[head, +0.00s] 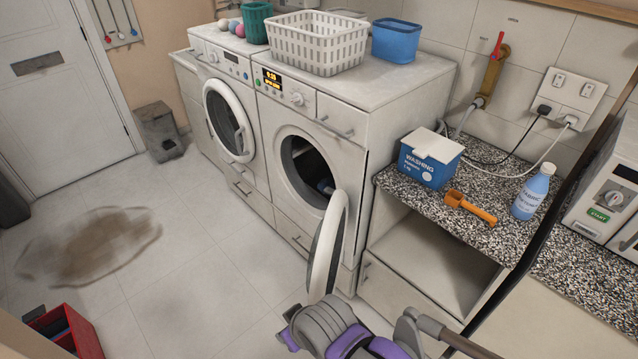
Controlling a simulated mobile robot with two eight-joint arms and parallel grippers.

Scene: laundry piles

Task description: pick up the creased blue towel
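I cannot clearly make out a creased blue towel. A small bluish item (325,187) shows inside the dark drum of the right-hand washing machine (345,160); it is too small to tell what it is. That machine's round door (328,245) stands open toward the front. A red crate (87,340) at the lower left is cut off by the picture edge, and its dark contents cannot be told. Neither of my grippers is in view.
A brown stain (105,240) marks the otherwise open floor. A white basket (318,45) and a blue tub (396,40) sit on the machine top. A detergent box (428,163) stands on the speckled counter (395,182).

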